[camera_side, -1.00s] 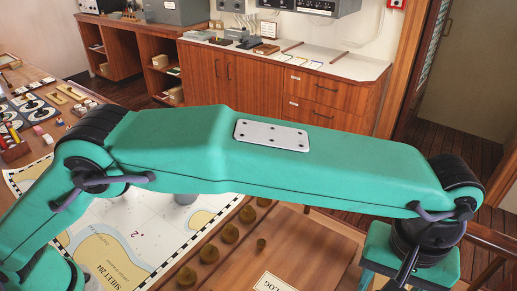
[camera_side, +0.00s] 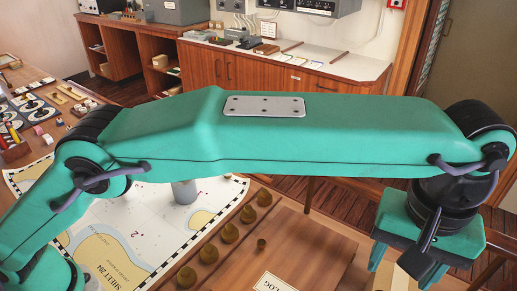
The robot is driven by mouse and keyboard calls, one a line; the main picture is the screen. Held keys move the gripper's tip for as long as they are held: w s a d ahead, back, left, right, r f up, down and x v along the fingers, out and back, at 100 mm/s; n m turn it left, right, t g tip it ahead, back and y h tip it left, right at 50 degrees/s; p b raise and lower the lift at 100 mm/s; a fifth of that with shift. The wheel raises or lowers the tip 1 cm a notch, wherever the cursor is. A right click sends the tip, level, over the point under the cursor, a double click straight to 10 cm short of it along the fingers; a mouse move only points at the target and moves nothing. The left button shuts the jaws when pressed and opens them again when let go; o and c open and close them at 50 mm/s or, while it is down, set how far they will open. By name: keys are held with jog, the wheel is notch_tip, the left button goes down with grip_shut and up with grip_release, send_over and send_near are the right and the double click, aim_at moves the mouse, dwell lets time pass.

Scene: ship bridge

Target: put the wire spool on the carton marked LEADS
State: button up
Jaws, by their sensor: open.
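My gripper (camera_side: 404,268) is at the lower right, pointing down, with its fingers apart. The lower parts of the fingers are cut off or hidden near the bottom edge. A tan, box-like thing (camera_side: 408,284) shows partly below the gripper at the frame's bottom edge; no marking on it can be read. A plain grey cylinder (camera_side: 185,191) stands on the chart, partly covered by my arm; I cannot tell whether it is the wire spool. No carton marked LEADS can be made out.
The chart (camera_side: 113,250) lies on the table at the lower left. Several round brass-brown knobs (camera_side: 229,233) stand in a row beside a wooden panel with a LOG label (camera_side: 272,283). Small items crowd the left table. A wooden counter (camera_side: 262,80) stands behind.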

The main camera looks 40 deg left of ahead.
jog(key=w+a+r+t, duration=0.1)
jog(key=w+a+r, duration=0.15)
jog(key=a, duration=0.75)
jog(key=w+a+r+t+h, duration=0.1)
jog(key=a+r, duration=0.3)
jog(key=a, duration=0.6)
jog(key=w+a+r, duration=0.2)
jog(key=a+r, duration=0.1)
jog(key=a, duration=0.6)
jog(key=s+a+f+t, duration=0.1)
jog(key=s+a+f, duration=0.2)
jog(key=s+a, duration=0.2)
jog(key=s+a+f+m+t, duration=0.1)
jog(key=s+a+f, duration=0.2)
jog(key=a, duration=0.6)
jog(key=s+a+f+t+y, duration=0.1)
jog(key=s+a+f, duration=0.1)
jog(key=s+a, duration=0.4)
jog(key=shift+s+a+f+m+t, duration=0.3)
jog(key=shift+s+a+f+m, duration=0.1)
jog(key=shift+a, duration=0.6)
jog(key=shift+o, duration=0.2)
